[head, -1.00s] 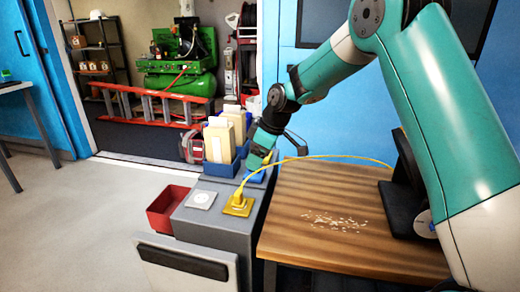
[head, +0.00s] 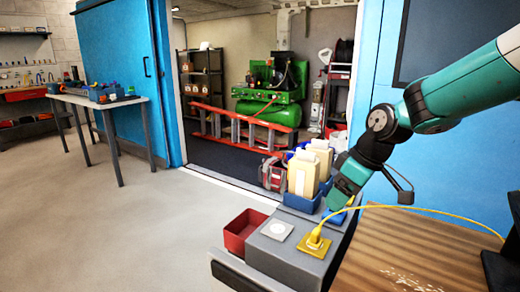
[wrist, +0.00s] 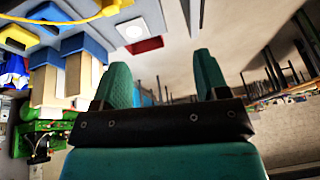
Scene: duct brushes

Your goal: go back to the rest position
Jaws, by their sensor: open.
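My gripper (wrist: 162,82) shows in the wrist view with its two green fingers apart and nothing between them. In the head view my gripper (head: 343,192) hangs at the end of my arm, over or near the right side of the grey cabinet (head: 290,262). From the head view alone I cannot tell whether it touches anything there. Beside it stand cream-coloured blocks (head: 304,172) in a blue bin (head: 300,203). A yellow plug (head: 314,240) with a yellow cable sits on a yellow plate on the cabinet top.
A red bin (head: 242,232) is at the cabinet's left side. A wooden table (head: 420,250) with pale crumbs stands at the right. A red ladder (head: 235,125) lies across the doorway behind. A workbench (head: 100,100) stands far left. The floor at left is clear.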

